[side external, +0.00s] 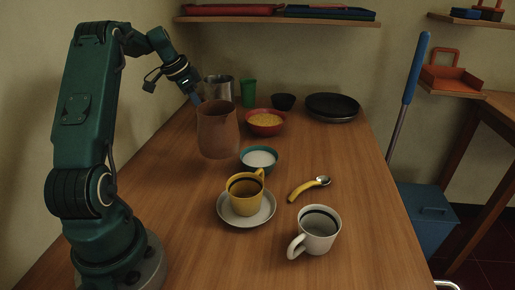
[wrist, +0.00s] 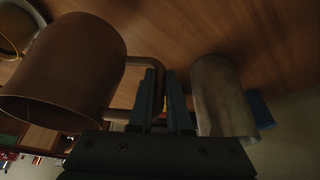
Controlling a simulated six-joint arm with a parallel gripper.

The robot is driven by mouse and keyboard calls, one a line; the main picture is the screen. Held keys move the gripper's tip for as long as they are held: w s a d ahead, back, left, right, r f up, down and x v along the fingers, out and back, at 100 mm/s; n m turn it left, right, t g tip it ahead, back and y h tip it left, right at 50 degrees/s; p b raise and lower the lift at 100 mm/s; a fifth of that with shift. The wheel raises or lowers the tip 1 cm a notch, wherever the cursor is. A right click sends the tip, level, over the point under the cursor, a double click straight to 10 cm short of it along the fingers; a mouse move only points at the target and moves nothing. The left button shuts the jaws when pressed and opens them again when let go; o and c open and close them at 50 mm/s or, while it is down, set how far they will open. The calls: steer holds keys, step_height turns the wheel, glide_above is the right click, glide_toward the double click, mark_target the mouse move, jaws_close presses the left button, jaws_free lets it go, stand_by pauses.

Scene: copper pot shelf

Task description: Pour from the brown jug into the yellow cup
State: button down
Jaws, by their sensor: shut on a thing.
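The brown jug (side external: 217,136) stands upright, or nearly so, in the middle left of the side view. I cannot tell whether its base touches the table. In the wrist view the jug (wrist: 75,60) fills the left, with its handle reaching to my gripper (wrist: 165,80). My gripper (side external: 196,99) is shut on that handle, at the jug's far side in the side view. The yellow cup (side external: 244,202) stands upright on a white saucer (side external: 262,216), nearer the camera than the jug and apart from it. A dark band shows inside the cup; its contents are unclear.
A teal bowl of white stuff (side external: 259,159) stands between jug and cup. A red bowl (side external: 265,129), metal container (side external: 217,84), green cup (side external: 249,92), dark bowl (side external: 283,102) and black pan (side external: 332,107) stand behind. A yellow-handled spoon (side external: 304,190) and white mug (side external: 319,232) are right.

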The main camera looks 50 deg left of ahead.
steer(key=d+r+y, duration=0.1)
steer(key=d+r, duration=0.1)
steer(key=s+d+r+y, duration=0.1)
steer(key=d+r+y, duration=0.1)
steer(key=d+r, duration=0.1)
steer(key=d+r+m+t+y, duration=0.1)
steer(key=d+r+y, duration=0.1)
steer(key=d+r, duration=0.1)
steer(key=shift+s, duration=0.2)
steer(key=shift+d+r+m+y, duration=0.35)
steer(key=shift+r+y, duration=0.2)
steer(key=shift+y, duration=0.35)
steer(key=shift+s+d+r+m+t+y, duration=0.1)
steer(key=shift+d+r+m+t+y, duration=0.2)
steer(key=shift+d+y, duration=0.3)
steer(key=shift+s+d+r+m+t+y, duration=0.1)
steer(key=shift+d+r+t+y, duration=0.1)
steer(key=shift+d+r+y, duration=0.35)
stand_by(4.9)
